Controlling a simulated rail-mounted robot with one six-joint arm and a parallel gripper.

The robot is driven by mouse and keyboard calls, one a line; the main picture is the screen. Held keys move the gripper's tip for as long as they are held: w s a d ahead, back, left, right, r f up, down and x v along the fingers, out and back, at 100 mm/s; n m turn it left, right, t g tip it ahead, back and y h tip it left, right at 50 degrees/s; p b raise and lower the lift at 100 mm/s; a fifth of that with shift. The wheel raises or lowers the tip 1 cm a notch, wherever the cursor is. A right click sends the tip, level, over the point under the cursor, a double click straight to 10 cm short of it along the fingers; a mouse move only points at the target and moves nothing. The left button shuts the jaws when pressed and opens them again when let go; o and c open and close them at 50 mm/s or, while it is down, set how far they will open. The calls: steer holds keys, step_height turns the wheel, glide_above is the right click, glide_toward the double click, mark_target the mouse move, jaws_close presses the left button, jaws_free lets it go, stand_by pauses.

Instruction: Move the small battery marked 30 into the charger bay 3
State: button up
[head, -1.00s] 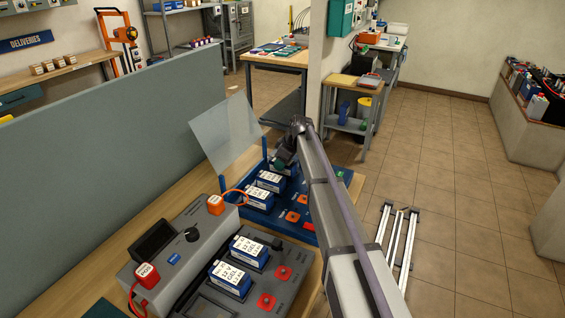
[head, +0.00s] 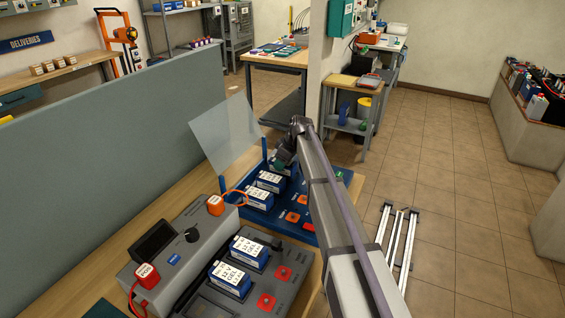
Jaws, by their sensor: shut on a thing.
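My gripper (head: 284,160) is at the end of my arm, over the back of the blue charger (head: 285,228). It points down among the bays, and my arm partly hides it. A blue battery with a white top shows just under it, partly covered; no number on it can be read. Two more blue batteries with white labels (head: 270,181) and (head: 259,198) sit in the blue charger, left of my arm. Two larger-looking ones (head: 249,251) and (head: 231,277) sit in the grey unit in front. Bay numbers are too small to read.
A clear tilted panel (head: 230,135) stands at the charger's back left. A grey-green partition (head: 110,170) runs along the left. Metal rails (head: 396,243) lie on the floor at right.

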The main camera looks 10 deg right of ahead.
steer(key=shift+f+b, duration=0.65)
steer(key=o, duration=1)
steer(key=shift+r, duration=0.1)
steer(key=p+v, duration=1)
steer(key=v, duration=0.1)
steer(key=shift+s+r, duration=0.1)
